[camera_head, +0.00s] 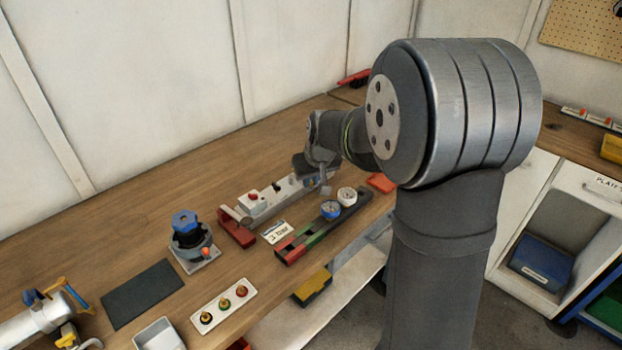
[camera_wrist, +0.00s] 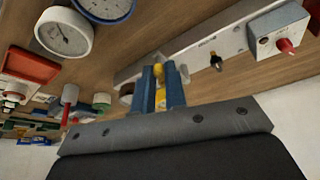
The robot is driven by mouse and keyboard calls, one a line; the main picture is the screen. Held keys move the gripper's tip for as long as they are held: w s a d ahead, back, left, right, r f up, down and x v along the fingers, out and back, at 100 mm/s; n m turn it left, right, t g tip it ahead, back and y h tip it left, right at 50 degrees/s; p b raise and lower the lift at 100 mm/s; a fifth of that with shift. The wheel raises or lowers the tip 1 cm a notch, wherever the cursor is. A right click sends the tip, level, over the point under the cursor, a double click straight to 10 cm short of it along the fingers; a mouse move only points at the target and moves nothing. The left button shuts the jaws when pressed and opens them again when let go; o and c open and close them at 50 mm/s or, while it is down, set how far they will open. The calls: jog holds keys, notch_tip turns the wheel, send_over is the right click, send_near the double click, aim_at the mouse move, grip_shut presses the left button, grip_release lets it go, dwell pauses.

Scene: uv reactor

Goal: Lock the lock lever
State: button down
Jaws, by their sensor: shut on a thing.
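My gripper (camera_wrist: 160,85) is in the wrist view, with its two blue fingers pointing at the long grey panel (camera_wrist: 192,48). The fingers are shut on a small yellow part, which looks like the lock lever (camera_wrist: 159,68). The fingers hide most of it, so I cannot tell its angle. In the head view my gripper (camera_head: 324,187) is low at the right end of the same panel (camera_head: 287,191), and the lever cannot be made out there. A box with a red button (camera_wrist: 279,38) sits at the panel's other end, and a small brass and black part (camera_wrist: 215,61) lies between.
Two round gauges, one white-rimmed (camera_head: 347,194) and one blue (camera_head: 330,209), stand close to my gripper on a dark strip (camera_head: 310,233). A red tray (camera_head: 381,183) lies to the right. A blue-topped device (camera_head: 187,232) stands at left. The bench behind the panel is clear.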

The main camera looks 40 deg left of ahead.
jog(key=c, duration=1.5)
grip_release()
jog(key=shift+o, duration=0.2)
jog(key=v, duration=1.7)
jog(key=shift+d, duration=0.2)
jog(key=shift+r, duration=0.1)
jog(key=x, duration=1.7)
jog(key=shift+a, duration=0.25)
